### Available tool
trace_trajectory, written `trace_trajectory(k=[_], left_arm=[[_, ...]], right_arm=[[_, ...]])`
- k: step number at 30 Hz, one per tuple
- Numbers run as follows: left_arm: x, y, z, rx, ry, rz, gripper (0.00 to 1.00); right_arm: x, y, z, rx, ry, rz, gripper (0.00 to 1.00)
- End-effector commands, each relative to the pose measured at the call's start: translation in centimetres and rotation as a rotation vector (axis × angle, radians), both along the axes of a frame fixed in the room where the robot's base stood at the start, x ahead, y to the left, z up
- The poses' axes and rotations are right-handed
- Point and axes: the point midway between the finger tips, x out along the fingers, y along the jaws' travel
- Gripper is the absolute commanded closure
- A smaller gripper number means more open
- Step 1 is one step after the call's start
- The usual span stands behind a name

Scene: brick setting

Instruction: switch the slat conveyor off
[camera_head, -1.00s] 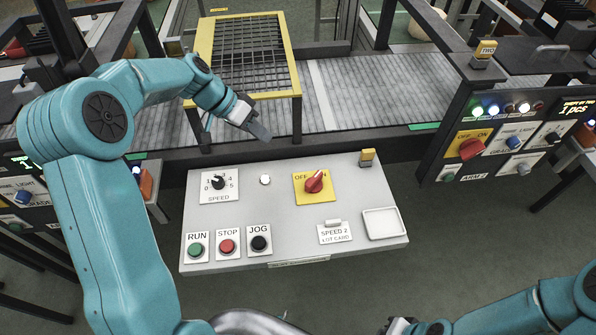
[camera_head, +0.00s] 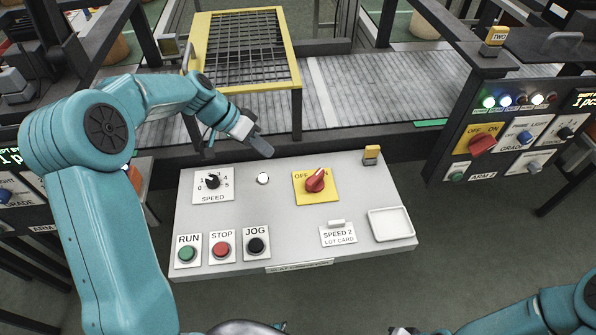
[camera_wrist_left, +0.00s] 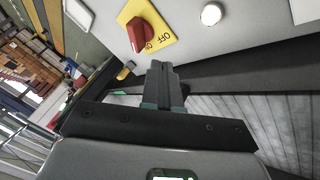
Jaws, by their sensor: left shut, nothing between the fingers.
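The slat conveyor (camera_head: 370,90) runs behind a sloping grey control panel (camera_head: 290,225). The panel carries a red rotary switch (camera_head: 316,180) on a yellow OFF/ON plate, its handle slanting up to the right, toward ON. The switch also shows in the left wrist view (camera_wrist_left: 140,33). A red STOP button (camera_head: 221,250), green RUN button (camera_head: 187,254) and black JOG button (camera_head: 256,245) sit at the lower left. My left gripper (camera_head: 264,150) is shut and empty, above the panel's back edge, left of and behind the switch, apart from it. My right gripper (camera_head: 405,331) is mostly cut off at the bottom edge.
A speed dial (camera_head: 213,182) and white lamp (camera_head: 262,179) are on the panel's left. A lot card (camera_head: 338,235) and white tray (camera_head: 391,224) are on its right. A yellow-framed guard (camera_head: 296,75) stands behind my left gripper. Another panel (camera_head: 500,140) has a similar switch.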

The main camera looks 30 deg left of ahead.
Motion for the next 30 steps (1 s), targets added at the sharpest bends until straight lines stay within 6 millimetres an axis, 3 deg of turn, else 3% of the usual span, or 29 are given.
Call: trace_trajectory(k=[13,21,30], left_arm=[[2.6,-4.9,-7.3,-0.001,0.004,-0.003,1.00],[1.9,-8.2,-7.0,0.000,0.000,-0.002,1.00],[1.8,-8.6,-7.1,0.000,0.001,0.000,1.00]], right_arm=[[0.0,0.0,1.2,0.000,0.000,0.000,1.00],[0.0,0.0,2.2,0.000,0.000,0.000,1.00],[0.0,0.0,2.2,0.000,0.000,0.000,1.00]])
